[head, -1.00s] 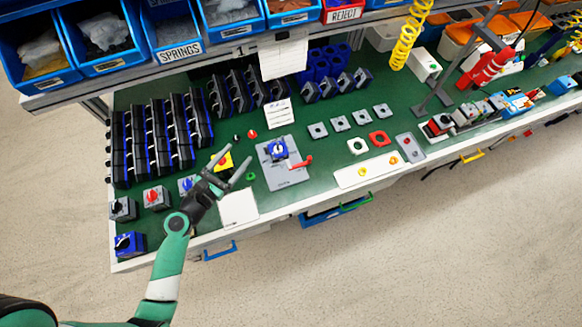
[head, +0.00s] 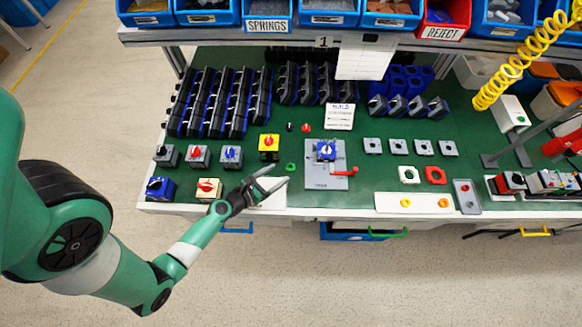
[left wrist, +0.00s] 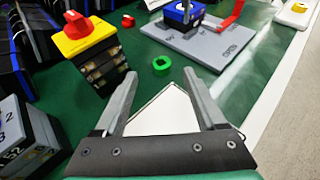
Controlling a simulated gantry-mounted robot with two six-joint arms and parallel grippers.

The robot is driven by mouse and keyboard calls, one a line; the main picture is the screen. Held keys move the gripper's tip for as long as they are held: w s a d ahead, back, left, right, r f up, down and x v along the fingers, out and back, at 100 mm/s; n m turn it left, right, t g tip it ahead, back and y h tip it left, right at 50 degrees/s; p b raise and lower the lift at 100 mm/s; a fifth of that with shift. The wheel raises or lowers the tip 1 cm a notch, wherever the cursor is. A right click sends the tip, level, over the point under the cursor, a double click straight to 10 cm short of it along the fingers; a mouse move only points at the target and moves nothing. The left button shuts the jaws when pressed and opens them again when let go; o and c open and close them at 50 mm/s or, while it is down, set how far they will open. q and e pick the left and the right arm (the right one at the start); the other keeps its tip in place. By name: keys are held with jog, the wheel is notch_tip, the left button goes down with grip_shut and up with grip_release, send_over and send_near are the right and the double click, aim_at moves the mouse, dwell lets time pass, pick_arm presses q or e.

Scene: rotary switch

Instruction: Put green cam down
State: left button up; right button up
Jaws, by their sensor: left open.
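The green cam (head: 291,167) is a small green ring on the green bench top, right of the yellow switch with the red knob (head: 268,147). In the left wrist view the cam (left wrist: 162,65) lies just beyond my fingertips, between their directions, with nothing touching it. My left gripper (head: 277,176) is open and empty, above a white sheet (head: 272,193) near the bench's front edge. The open fingers also show in the left wrist view (left wrist: 160,76). My right gripper is not in view.
A grey plate (head: 320,183) with a blue switch (head: 326,151) and red lever (head: 345,171) stands right of the cam. More switches (head: 198,156) stand to the left. Racks of dark housings (head: 215,100) are behind. A white tray (head: 425,203) lies at the front right.

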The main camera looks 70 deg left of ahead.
aim_at(292, 166)
pick_arm(q)
jog(key=shift+b+x, duration=0.55)
jog(key=shift+x, duration=2.15)
jog(key=shift+d+f, duration=0.15)
grip_shut()
